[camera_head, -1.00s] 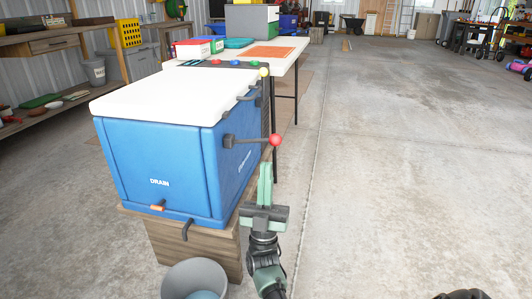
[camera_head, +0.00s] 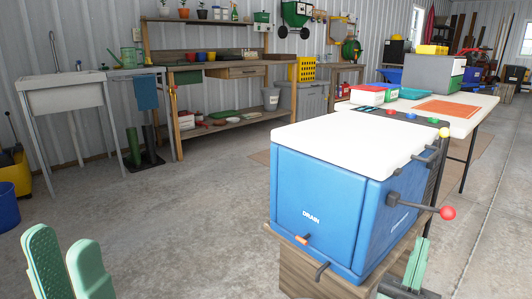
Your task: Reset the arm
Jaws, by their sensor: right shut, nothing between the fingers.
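My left gripper (camera_head: 62,238) is in the bottom left corner. Its two green fingers stand apart with nothing between them, over bare floor. My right gripper (camera_head: 416,262) is at the bottom right, beside the front right corner of the blue cooler (camera_head: 318,200). Its green fingers are closed together and hold nothing. It is below the dark lever with the red ball (camera_head: 447,213). I cannot tell whether it touches the cooler or its stand. Most of both arms is outside the picture.
The white-lidded cooler stands on a wooden base (camera_head: 296,272). A white table (camera_head: 478,108) with boxes is behind it. A workbench (camera_head: 215,68) and a sink (camera_head: 62,95) line the wall. Open concrete floor lies left of the cooler.

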